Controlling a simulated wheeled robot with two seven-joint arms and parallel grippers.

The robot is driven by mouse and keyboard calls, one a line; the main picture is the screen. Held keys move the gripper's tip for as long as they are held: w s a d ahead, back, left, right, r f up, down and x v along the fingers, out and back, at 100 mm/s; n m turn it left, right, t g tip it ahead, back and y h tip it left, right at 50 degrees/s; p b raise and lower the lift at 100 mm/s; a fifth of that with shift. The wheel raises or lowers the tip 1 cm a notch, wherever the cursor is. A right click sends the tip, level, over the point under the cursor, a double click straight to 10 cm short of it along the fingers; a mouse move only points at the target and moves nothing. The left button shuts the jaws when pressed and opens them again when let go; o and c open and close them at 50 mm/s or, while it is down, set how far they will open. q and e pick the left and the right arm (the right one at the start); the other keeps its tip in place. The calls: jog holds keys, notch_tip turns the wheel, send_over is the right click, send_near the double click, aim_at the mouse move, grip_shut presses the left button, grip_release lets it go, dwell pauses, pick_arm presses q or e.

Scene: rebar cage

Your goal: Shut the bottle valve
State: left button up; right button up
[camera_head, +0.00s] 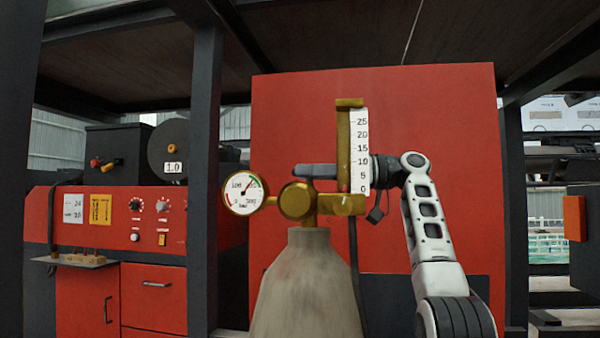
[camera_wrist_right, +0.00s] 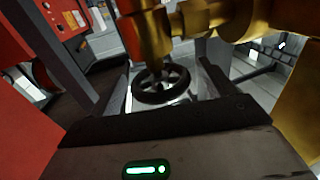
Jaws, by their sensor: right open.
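The pale grey bottle (camera_head: 308,285) stands upright in the middle of the head view. Brass valve fittings (camera_head: 298,201) sit on its neck, with a round gauge (camera_head: 243,193) at left and a flow scale (camera_head: 360,150) at right. In the wrist view, the black spoked handwheel (camera_wrist_right: 160,84) shows ahead of my open right gripper (camera_wrist_right: 165,68), between its two fingers in the picture. I cannot tell whether they touch. My right gripper (camera_head: 384,170) reaches in from the right in the head view, its front hidden behind the scale. My left gripper is out of view.
A large red panel (camera_head: 420,110) stands behind the bottle. A red control cabinet (camera_head: 150,225) and a dark post (camera_head: 204,180) are at left. In the wrist view, brass fittings (camera_wrist_right: 195,20) lie close above and right of the wheel.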

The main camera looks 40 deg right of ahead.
jog(key=shift+x, duration=0.9)
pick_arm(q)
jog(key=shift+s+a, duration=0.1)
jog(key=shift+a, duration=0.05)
pick_arm(e)
jog(key=shift+w+a, duration=0.15)
jog(key=c, duration=1)
jog(key=shift+o, duration=0.2)
jog(key=shift+f+m+t+h+b, duration=0.3)
jog(key=shift+m+t+h+b, duration=0.4)
jog(key=shift+t+h+b, duration=0.25)
jog(key=shift+w+m+t+h+b, duration=0.1)
jog(key=shift+m+t+h+b, duration=0.35)
jog(key=shift+m+h, duration=0.15)
jog(key=shift+w+d+r+m+t+h+b, duration=0.15)
jog(key=shift+m+t+h, duration=0.25)
jog(key=shift+m+h, duration=0.25)
jog(key=shift+s+d+r+m+t+h+b, duration=0.15)
jog(key=shift+m+t+h, duration=0.3)
jog(key=shift+h, duration=0.35)
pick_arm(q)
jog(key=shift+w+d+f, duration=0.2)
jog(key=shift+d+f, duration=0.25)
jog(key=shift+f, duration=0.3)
pick_arm(e)
jog(key=shift+w, duration=0.1)
